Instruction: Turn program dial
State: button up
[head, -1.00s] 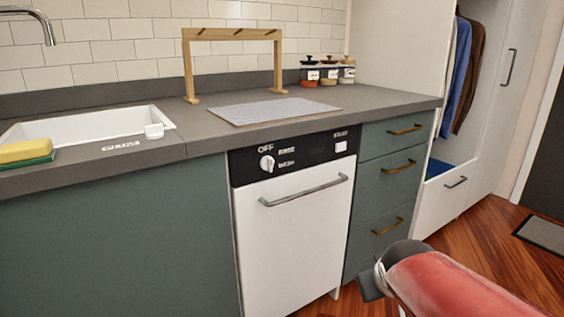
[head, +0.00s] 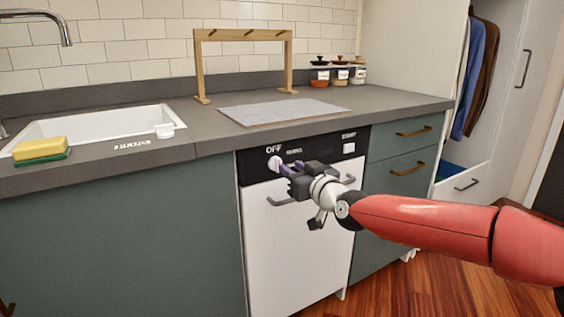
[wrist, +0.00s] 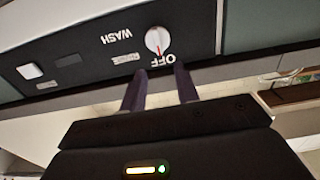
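The program dial (head: 273,163) is a round white knob on the black control panel (head: 312,148) of a white dishwasher (head: 285,245). In the wrist view the dial (wrist: 158,41) shows a red mark on the side of the upside-down word OFF. My gripper (head: 284,169) is in front of the panel, just right of the dial in the head view. In the wrist view my gripper (wrist: 161,77) has its two dark fingers apart, with nothing between them. The dial is beyond the fingertips and looks untouched. My gripper hides part of the panel's lettering in the head view.
A bar handle (head: 280,201) crosses the dishwasher door below my gripper, partly hidden by it. A white button (head: 349,148) is at the panel's right end. The grey countertop (head: 215,140) overhangs above. Drawers with brass handles (head: 412,132) stand to the right.

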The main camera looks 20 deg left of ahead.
aim_at(279, 160)
jog(key=shift+p+x, duration=0.45)
jog(key=shift+x, duration=2.5)
grip_shut()
